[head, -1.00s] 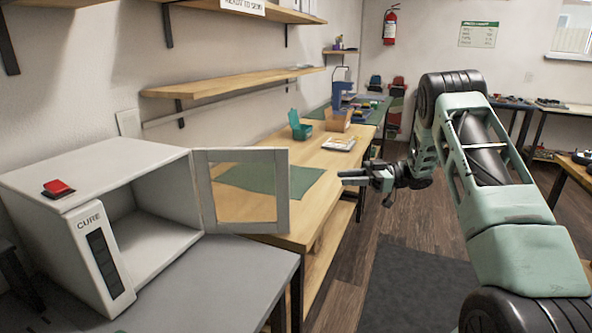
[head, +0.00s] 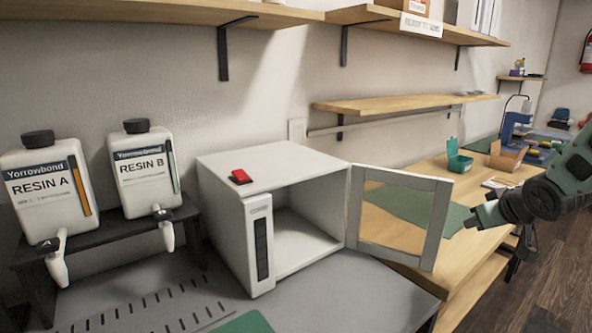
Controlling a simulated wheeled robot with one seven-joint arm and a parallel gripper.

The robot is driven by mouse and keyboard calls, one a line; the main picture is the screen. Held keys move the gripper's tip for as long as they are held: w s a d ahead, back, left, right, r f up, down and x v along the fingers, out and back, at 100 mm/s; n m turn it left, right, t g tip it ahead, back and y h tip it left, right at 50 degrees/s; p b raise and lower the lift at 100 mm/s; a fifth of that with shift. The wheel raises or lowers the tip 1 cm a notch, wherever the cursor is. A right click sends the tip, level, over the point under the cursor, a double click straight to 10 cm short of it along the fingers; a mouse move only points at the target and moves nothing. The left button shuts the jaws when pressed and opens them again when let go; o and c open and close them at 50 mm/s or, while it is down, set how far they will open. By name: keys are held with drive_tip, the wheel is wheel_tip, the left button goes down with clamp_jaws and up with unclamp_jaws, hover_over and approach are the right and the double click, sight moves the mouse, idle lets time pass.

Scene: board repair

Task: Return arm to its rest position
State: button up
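My arm reaches in from the right edge in the head view, and my gripper (head: 474,220) is at its end, over the wooden bench to the right of the curing oven's open door. The gripper is small and dark here, seen from the side, and I cannot tell whether its fingers are apart. I see nothing clearly held in it. The white curing oven (head: 224,183) stands on the grey table with a red button on top. Its glazed door (head: 442,226) is swung open, and the part of the chamber I can see looks empty.
Resin A (head: 48,190) and Resin B (head: 146,170) bottles stand on a dark rack at the left. The wooden bench (head: 470,270) holds a green mat (head: 405,207), a teal box (head: 459,163) and a cardboard box (head: 508,157). Wooden shelves (head: 400,103) line the wall above. Open floor lies at right.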

drive_tip(key=s+a+f+m+g, duration=0.1)
drive_tip(key=s+a+f+g, duration=0.2)
drive_tip(key=s, duration=0.7)
drive_tip(key=s+a+f+m+g, duration=0.1)
drive_tip(key=s+a+g, duration=0.4)
drive_tip(key=s, duration=0.5)
drive_tip(key=s+a+r+n+p, duration=0.4)
drive_tip(key=s+a+r+p, duration=0.1)
drive_tip(key=a, duration=0.4)
drive_tip(key=s+a+r+n+g+y+p, duration=0.1)
drive_tip(key=s+a+r+n+p, duration=0.2)
drive_tip(key=s+a+r+p, duration=0.3)
drive_tip(key=s+a+r, duration=0.2)
drive_tip(key=a, duration=0.1)
drive_tip(key=shift+a+n, duration=0.35)
drive_tip(key=shift+n, duration=0.05)
drive_tip(key=shift+d+r, duration=0.1)
drive_tip(key=shift+d, duration=0.05)
